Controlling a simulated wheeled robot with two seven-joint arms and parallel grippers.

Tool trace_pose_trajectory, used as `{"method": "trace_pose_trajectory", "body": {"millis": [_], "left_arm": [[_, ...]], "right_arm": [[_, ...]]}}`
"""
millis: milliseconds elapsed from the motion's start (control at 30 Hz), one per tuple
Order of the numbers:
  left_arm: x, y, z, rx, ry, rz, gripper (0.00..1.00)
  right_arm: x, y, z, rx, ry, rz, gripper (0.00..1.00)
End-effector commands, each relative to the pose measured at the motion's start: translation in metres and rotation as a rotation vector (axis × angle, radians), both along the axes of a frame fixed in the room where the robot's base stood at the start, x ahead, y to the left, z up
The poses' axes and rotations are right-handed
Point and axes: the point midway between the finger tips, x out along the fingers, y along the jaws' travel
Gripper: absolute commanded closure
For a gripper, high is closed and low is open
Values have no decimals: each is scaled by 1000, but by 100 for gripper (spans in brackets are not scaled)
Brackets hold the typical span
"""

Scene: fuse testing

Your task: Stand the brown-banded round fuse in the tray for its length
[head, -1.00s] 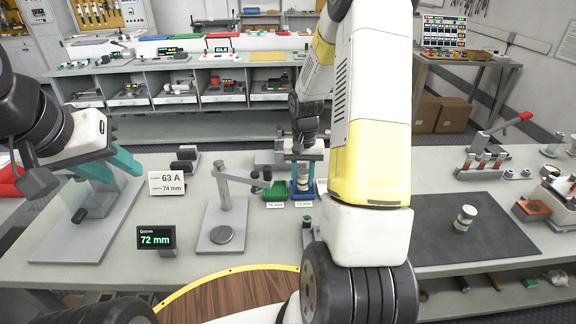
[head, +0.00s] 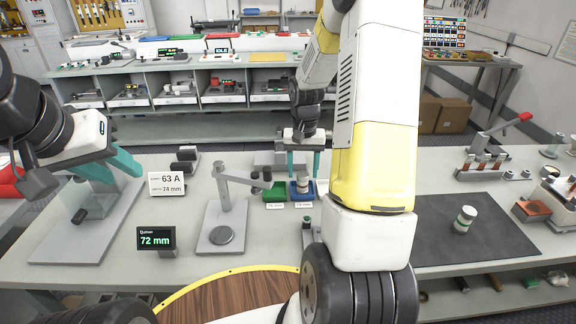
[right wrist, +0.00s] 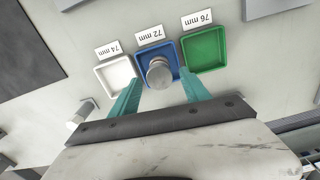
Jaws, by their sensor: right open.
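A round fuse stands upright in the blue tray (head: 293,196) labelled 72 mm. Its grey end cap (right wrist: 159,72) faces up in the right wrist view, and its band colour cannot be made out. My right gripper (head: 303,170) is open just above it, with one teal finger on each side, apart from the fuse. The green tray (right wrist: 204,49), labelled 76 mm, and the white tray (right wrist: 117,73), labelled 74 mm, look empty. The length display (head: 156,240) reads 72 mm. My left gripper (head: 107,168) is open and empty at the left of the bench.
Another small fuse (head: 307,232) stands near my right arm, partly hidden. A card (head: 166,184) reads 63 A, 74 mm.

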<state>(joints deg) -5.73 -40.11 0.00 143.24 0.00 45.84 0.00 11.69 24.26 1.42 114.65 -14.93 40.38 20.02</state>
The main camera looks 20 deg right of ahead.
Motion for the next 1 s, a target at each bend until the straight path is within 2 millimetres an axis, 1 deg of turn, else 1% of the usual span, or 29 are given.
{"method": "trace_pose_trajectory", "body": {"millis": [33,200,300,533,600,667,767,800,867,900,967,1000], "left_arm": [[0,0,0,0,0,0,64],[0,0,0,0,0,0,64],[0,0,0,0,0,0,64],[0,0,0,0,0,0,64],[0,0,0,0,0,0,64],[0,0,0,0,0,0,64],[0,0,0,0,0,0,64],[0,0,0,0,0,0,64],[0,0,0,0,0,0,64],[0,0,0,0,0,0,64],[0,0,0,0,0,0,64],[0,0,0,0,0,0,64]], "right_arm": [[2,0,13,-1,-7,1,45],[1,0,48,-1,-5,0,45],[1,0,64,-1,-4,1,45],[-2,3,87,2,-13,9,45],[-9,9,102,4,-40,24,45],[-18,17,120,7,-75,47,45],[-43,35,154,17,-155,100,45],[-56,43,167,23,-192,122,45],[-75,55,184,30,-245,158,45],[-89,62,194,37,-281,183,45],[-109,72,207,45,-334,219,45],[-122,79,214,52,-369,241,45]]}}
